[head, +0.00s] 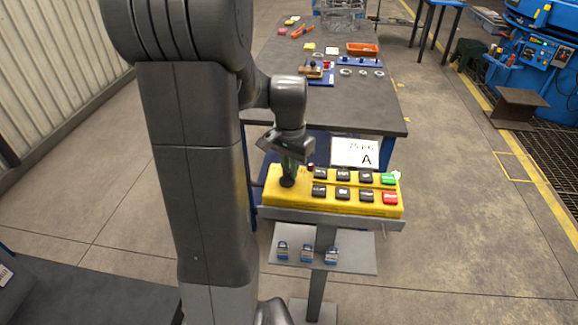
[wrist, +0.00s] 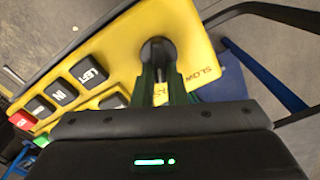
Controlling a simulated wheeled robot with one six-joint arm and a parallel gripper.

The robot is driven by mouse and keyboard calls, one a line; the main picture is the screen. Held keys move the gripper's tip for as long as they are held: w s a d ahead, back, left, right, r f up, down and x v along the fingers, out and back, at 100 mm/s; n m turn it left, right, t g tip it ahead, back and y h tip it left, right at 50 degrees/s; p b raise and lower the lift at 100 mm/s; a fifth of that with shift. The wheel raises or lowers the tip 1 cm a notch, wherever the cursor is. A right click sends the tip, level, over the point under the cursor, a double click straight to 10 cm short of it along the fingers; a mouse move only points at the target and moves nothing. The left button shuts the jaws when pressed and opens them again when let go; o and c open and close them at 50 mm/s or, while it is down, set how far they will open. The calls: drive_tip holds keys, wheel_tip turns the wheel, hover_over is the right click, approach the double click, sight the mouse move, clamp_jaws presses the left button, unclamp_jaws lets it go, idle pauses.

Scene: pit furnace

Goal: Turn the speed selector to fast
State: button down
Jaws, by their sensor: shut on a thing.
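The speed selector is a dark round knob (head: 287,182) at the left end of the yellow control panel (head: 345,210). In the wrist view the knob (wrist: 158,50) sits in the yellow face, with the printed word SLOW to its right. My gripper (head: 289,169) reaches down onto it from above. In the wrist view my gripper's two green-dark fingers (wrist: 164,72) are shut on the knob, one on each side. The fingers hide part of the knob. No FAST label is readable, and I cannot tell which way the knob points.
Several black buttons, a green one (head: 388,178) and a red one (head: 390,198) fill the panel's right part. A white sign marked A (head: 355,153) stands behind it. A shelf with padlocks (head: 330,262) is below. A dark workbench (head: 340,108) with tools stands behind.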

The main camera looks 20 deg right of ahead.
drive_tip(key=shift+m, duration=0.5)
drive_tip(key=c, duration=1.5)
unclamp_jaws()
drive_tip(key=shift+o, duration=0.2)
drive_tip(key=shift+r, duration=0.1)
wheel_tip(320, 180, up, 14)
drive_tip(key=shift+f, duration=0.3)
wheel_tip(320, 180, down, 14)
drive_tip(key=shift+r, duration=0.15)
